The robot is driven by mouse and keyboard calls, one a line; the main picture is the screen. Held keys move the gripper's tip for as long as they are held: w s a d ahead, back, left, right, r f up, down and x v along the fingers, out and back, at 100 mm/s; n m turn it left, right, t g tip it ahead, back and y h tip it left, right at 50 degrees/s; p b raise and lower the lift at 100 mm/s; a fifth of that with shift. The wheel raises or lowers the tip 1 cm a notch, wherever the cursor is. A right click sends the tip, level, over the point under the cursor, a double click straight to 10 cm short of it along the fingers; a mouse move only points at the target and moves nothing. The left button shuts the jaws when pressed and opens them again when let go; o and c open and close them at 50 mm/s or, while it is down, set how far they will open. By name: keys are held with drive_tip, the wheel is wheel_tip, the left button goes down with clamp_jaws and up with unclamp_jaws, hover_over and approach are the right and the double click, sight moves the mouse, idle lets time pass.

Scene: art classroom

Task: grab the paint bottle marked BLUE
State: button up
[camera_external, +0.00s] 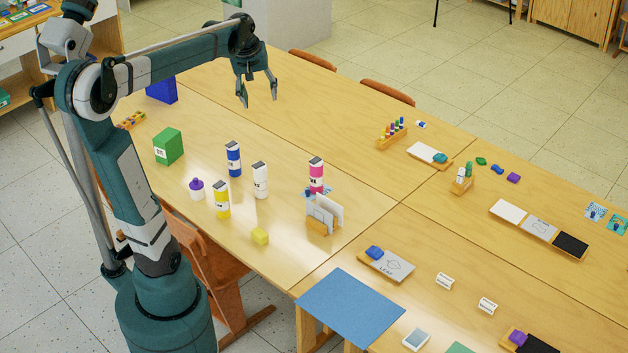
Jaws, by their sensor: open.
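A blue paint bottle (234,160) with a white label band and a dark cap stands upright on the wooden table. Its label text is too small to read. A white bottle (260,180), a yellow bottle (222,200) and a pink bottle (316,176) stand upright near it. My gripper (259,96) is open and empty, pointing down above the far part of the table. In the picture it is up and slightly right of the blue bottle, apart from it.
A small white bottle with a purple top (197,188) stands left of the yellow one. Bare table (340,130) lies right of my gripper.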

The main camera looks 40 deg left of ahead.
drive_tip(key=w+a+f+n+g, duration=0.2)
drive_tip(key=w+a+n, duration=0.35)
drive_tip(key=a, duration=0.85)
drive_tip(key=n+g+h, duration=0.1)
drive_tip(key=n, duration=0.2)
hover_over(233, 143)
wheel_tip(233, 143, down, 5)
wheel_tip(233, 143, down, 28)
drive_tip(key=shift+d+f, duration=0.1)
drive_tip(key=shift+f, duration=0.85)
drive_tip(key=shift+f, duration=1.25)
drive_tip(key=shift+f, duration=0.1)
drive_tip(key=shift+s+a+f+b, duration=0.15)
drive_tip(key=shift+f+b, duration=0.4)
drive_tip(key=shift+f, duration=2)
